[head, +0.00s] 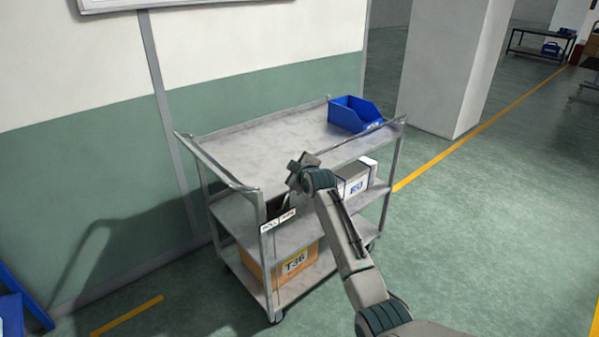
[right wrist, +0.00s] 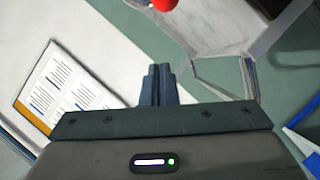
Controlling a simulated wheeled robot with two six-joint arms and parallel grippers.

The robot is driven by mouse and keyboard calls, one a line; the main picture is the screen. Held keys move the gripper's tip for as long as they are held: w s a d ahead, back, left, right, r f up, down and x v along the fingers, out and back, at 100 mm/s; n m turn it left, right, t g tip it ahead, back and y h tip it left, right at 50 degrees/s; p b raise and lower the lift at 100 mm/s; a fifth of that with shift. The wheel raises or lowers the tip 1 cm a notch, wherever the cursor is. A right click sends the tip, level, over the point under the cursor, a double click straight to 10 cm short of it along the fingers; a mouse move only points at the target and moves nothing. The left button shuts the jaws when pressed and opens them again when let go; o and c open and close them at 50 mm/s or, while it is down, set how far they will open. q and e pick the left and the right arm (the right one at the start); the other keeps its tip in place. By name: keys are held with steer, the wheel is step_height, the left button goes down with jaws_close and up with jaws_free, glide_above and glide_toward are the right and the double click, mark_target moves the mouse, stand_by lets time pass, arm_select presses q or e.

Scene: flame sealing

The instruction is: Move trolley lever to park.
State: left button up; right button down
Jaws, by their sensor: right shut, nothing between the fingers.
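The trolley (head: 255,135) is a grey metal cart with three shelves, standing by the wall. A small label plate (head: 278,221) is on its near side, its print too small to read. A red knob (right wrist: 165,4), perhaps the lever's, is cut off by the top edge of the right wrist view, ahead of my right gripper (right wrist: 160,72) and apart from it. That gripper's fingers are closed together and empty. In the head view my right gripper (head: 301,162) is over the trolley's near side, and the arm hides part of that side. I cannot make out the lever's position. My left gripper is not in view.
A blue bin (head: 352,113) sits on the top shelf. A white box (head: 354,178) is on the middle shelf and a brown carton (head: 292,265) on the bottom one. A pillar (head: 445,70) stands behind.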

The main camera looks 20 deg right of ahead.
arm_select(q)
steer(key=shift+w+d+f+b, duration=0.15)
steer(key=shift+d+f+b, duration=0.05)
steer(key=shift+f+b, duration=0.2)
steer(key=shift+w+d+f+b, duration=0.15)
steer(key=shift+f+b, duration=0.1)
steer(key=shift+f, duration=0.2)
arm_select(e)
steer(key=v, duration=0.5)
steer(key=shift+s+d, duration=0.25)
steer(key=shift+s, duration=0.05)
steer(key=shift+a+r, duration=0.1)
